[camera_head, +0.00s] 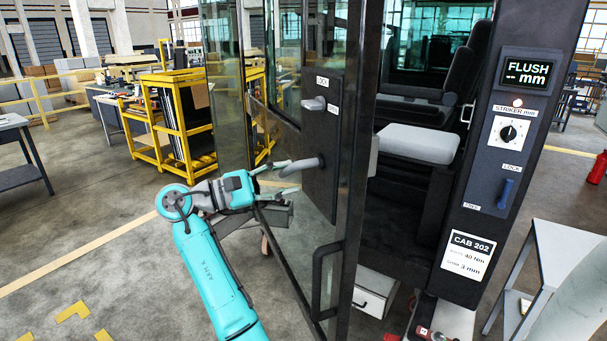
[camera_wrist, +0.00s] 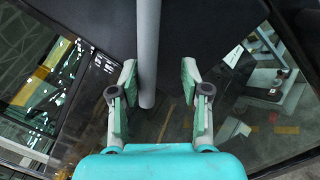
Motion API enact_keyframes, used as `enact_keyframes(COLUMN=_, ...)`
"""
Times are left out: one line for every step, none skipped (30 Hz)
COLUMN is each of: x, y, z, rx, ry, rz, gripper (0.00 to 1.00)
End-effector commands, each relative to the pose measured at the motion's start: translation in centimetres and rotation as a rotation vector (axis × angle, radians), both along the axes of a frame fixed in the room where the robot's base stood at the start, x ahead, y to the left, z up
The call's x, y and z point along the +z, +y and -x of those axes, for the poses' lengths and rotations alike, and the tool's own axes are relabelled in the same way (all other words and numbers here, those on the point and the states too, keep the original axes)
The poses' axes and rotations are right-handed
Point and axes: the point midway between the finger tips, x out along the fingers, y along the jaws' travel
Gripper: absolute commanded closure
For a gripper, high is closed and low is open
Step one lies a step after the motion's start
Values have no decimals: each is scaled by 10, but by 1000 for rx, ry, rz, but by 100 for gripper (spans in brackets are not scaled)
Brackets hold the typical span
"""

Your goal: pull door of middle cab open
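The glass door (camera_head: 345,215) of the cab marked CAB 202 stands swung open toward me, with the cab interior visible to its right. Its dark lock panel (camera_head: 322,120) carries a small grey knob (camera_head: 314,103) above and a grey lever handle (camera_head: 308,164) below. A black pull handle (camera_head: 318,280) sits lower on the door frame. My gripper (camera_head: 277,179) is at the lever's free end, left of the panel. In the wrist view its fingers (camera_wrist: 160,78) are spread, with the grey lever (camera_wrist: 148,50) between them, nearer the left finger. Contact cannot be told.
The cab pillar (camera_head: 490,170) at right has a display reading FLUSH, a striker dial (camera_head: 508,132) and a blue lock lever (camera_head: 505,194). A grey seat (camera_head: 420,143) is inside. A yellow rack (camera_head: 185,120) stands behind at left. The floor (camera_head: 95,235) at left is open.

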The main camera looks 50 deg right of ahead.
Motion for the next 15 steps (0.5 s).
enact_keyframes(x=0, y=4, z=-2, rx=-1, ry=0, rz=-1, gripper=57)
enact_keyframes(x=-1, y=5, z=-3, rx=-1, ry=0, rz=-1, gripper=57)
enact_keyframes(x=-1, y=7, z=-4, rx=0, ry=0, rz=0, gripper=57)
enact_keyframes(x=-1, y=8, z=-5, rx=0, ry=0, rz=0, gripper=57)
enact_keyframes(x=-1, y=8, z=-5, rx=-1, ry=0, rz=1, gripper=57)
enact_keyframes(x=-1, y=8, z=-5, rx=-1, ry=0, rz=0, gripper=57)
enact_keyframes(x=-1, y=9, z=-5, rx=-1, ry=0, rz=0, gripper=57)
enact_keyframes(x=-1, y=9, z=-5, rx=-1, ry=0, rz=0, gripper=57)
enact_keyframes(x=-1, y=8, z=-5, rx=-1, ry=0, rz=0, gripper=57)
enact_keyframes(x=-1, y=8, z=-5, rx=-2, ry=0, rz=1, gripper=57)
enact_keyframes(x=-1, y=8, z=-5, rx=-2, ry=0, rz=1, gripper=57)
enact_keyframes(x=-1, y=8, z=-5, rx=-2, ry=0, rz=1, gripper=57)
enact_keyframes(x=-1, y=8, z=-5, rx=-3, ry=0, rz=-1, gripper=57)
enact_keyframes(x=-1, y=8, z=-5, rx=-3, ry=0, rz=-1, gripper=57)
enact_keyframes(x=-1, y=9, z=-5, rx=-3, ry=0, rz=0, gripper=57)
